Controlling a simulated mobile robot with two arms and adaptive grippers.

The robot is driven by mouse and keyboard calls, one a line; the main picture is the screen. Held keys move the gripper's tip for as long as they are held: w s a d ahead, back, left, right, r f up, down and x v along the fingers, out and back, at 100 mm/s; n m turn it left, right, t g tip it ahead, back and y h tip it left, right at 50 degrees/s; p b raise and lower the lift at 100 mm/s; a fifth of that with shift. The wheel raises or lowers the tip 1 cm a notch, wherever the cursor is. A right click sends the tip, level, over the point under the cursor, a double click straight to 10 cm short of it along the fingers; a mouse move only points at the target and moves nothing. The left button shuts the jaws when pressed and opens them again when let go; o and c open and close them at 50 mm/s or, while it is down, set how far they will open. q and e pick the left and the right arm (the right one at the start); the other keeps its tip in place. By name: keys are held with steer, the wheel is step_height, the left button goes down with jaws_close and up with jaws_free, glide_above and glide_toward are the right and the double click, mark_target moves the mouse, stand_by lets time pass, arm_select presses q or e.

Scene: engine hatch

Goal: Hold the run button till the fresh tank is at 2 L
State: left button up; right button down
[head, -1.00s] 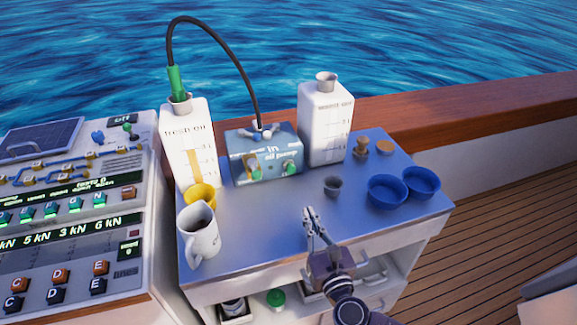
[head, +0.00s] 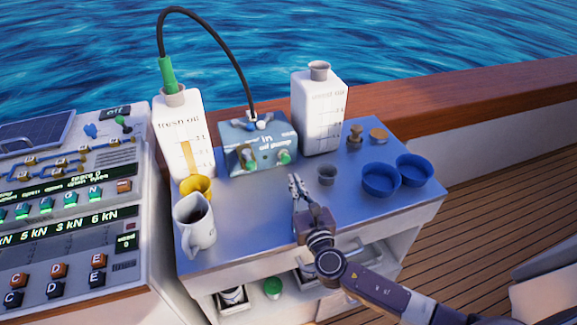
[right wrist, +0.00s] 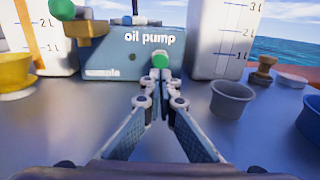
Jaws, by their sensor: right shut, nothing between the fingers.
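The oil pump (head: 258,146) is a blue-grey box at the back of the bench. A round green button (head: 284,157) sits on its front right; it also shows in the right wrist view (right wrist: 161,60). The white fresh oil tank (head: 170,130) stands left of the pump, with a black hose running from its neck. Its amber level strip (head: 188,158) reaches above the 2 L mark in the right wrist view. My right gripper (head: 294,182) is shut and empty, fingertips just in front of and below the button, apparently apart from it. My left gripper is not in view.
The used oil tank (head: 318,115) stands right of the pump. A grey cup (head: 327,174) is close right of my right gripper. Two blue bowls (head: 380,180) sit farther right. A white mug (head: 195,225) and a yellow cup (head: 196,187) stand left.

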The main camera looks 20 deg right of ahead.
mark_target(286, 159)
steer(key=w, duration=0.6)
steer(key=shift+w, duration=0.25)
steer(key=shift+w+b, duration=0.4)
steer(key=shift+w, duration=0.45)
steer(key=shift+w+r, duration=0.1)
steer(key=shift+r, duration=0.15)
stand_by(6.0)
